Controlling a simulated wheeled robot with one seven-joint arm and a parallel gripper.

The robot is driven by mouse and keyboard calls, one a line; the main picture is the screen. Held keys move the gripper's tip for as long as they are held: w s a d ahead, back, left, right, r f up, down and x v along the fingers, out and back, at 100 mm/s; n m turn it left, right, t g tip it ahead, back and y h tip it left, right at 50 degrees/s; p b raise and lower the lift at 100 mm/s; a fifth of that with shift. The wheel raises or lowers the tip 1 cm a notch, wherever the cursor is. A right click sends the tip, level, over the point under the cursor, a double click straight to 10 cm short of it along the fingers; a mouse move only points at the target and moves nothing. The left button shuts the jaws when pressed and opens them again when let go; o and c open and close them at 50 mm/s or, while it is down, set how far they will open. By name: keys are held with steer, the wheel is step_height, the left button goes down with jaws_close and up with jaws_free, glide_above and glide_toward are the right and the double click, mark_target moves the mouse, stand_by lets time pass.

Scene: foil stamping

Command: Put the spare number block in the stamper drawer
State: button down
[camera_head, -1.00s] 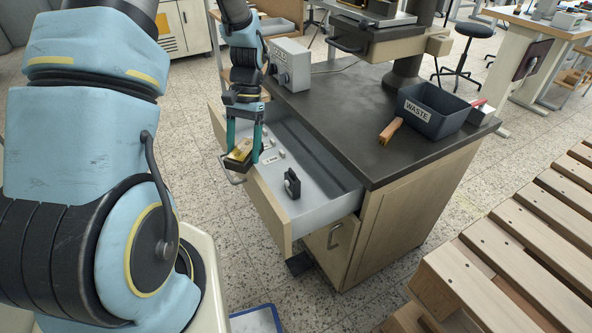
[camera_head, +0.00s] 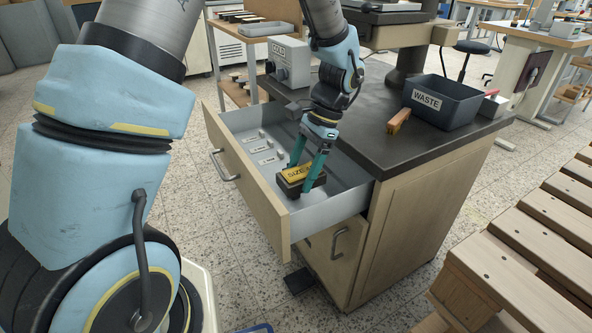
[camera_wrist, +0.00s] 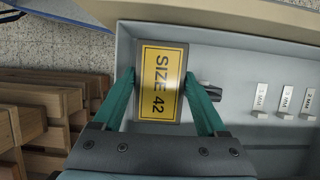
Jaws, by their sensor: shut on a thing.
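My gripper (camera_head: 304,178) is shut on the number block (camera_head: 294,174), a dark block with a yellow face lettered SIZE. In the wrist view the block (camera_wrist: 160,82) reads SIZE 42 and lies between the teal fingers (camera_wrist: 160,85). The open stamper drawer (camera_head: 250,183) has a wooden front and a grey inside. The block is over the drawer's near right part, low in it; I cannot tell whether it touches the floor.
Small labelled pieces (camera_head: 265,155) lie farther back in the drawer. On the dark bench top (camera_head: 385,150) stand a grey WASTE bin (camera_head: 442,105), a wooden-handled tool (camera_head: 398,121) and a grey box (camera_head: 289,62). A wooden pallet (camera_head: 540,220) stands at the right.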

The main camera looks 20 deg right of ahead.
steer(key=shift+f+b, duration=0.55)
steer(key=shift+f, duration=4.5)
steer(key=shift+f, duration=0.15)
steer(key=shift+c, duration=1)
jaws_free()
steer(key=p+v, duration=0.1)
steer(key=v, duration=1.1)
steer(key=shift+a, duration=0.1)
